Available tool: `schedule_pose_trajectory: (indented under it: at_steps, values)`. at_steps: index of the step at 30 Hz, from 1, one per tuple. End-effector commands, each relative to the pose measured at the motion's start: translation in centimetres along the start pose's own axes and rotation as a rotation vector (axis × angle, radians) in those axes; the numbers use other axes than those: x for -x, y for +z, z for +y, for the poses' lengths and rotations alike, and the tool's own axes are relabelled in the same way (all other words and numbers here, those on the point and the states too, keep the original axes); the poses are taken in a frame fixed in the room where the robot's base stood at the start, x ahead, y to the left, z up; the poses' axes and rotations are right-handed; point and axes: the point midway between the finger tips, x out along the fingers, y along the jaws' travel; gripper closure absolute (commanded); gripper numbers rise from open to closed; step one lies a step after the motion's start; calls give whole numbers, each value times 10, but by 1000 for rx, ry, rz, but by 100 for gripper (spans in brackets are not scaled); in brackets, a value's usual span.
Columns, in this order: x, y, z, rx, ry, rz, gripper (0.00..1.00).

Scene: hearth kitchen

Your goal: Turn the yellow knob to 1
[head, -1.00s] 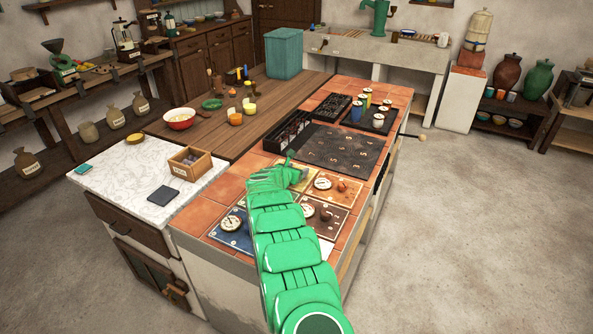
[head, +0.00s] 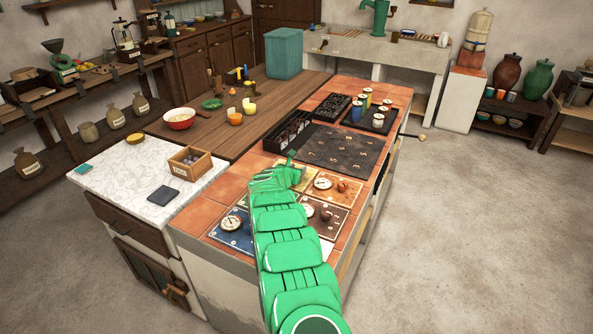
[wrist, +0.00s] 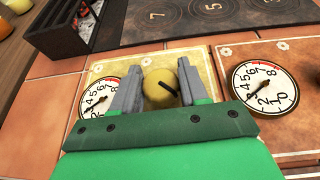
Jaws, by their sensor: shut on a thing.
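The yellow knob (wrist: 159,88) is round, with a dark pointer line slanting to the lower right in the wrist view. It sits on a yellow panel (wrist: 190,62), which shows only partly in the head view (head: 305,180). A white dial (wrist: 98,97) with a red arc is left of the knob; its lower part is hidden by my gripper, and its needle reading is too small to be sure of. My gripper (wrist: 160,92) has its grey fingers on either side of the knob and is shut on it. In the head view my green arm hides the knob.
An orange-brown panel with another dial (wrist: 264,88) is right of the yellow one. A dark hob plate (head: 335,146) and a black rack (head: 288,132) lie beyond. A blue panel (head: 229,239) is nearer. The marble top (head: 125,185) at left holds a small wooden box (head: 190,163).

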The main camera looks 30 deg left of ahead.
Motion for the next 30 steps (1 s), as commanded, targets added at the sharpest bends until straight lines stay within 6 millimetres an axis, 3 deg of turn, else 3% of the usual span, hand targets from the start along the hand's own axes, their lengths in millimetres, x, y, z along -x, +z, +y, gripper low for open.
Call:
schedule_pose_trajectory:
  at_steps: [30]
  values:
    - [-1,-1,-2,180,422,-2,87]
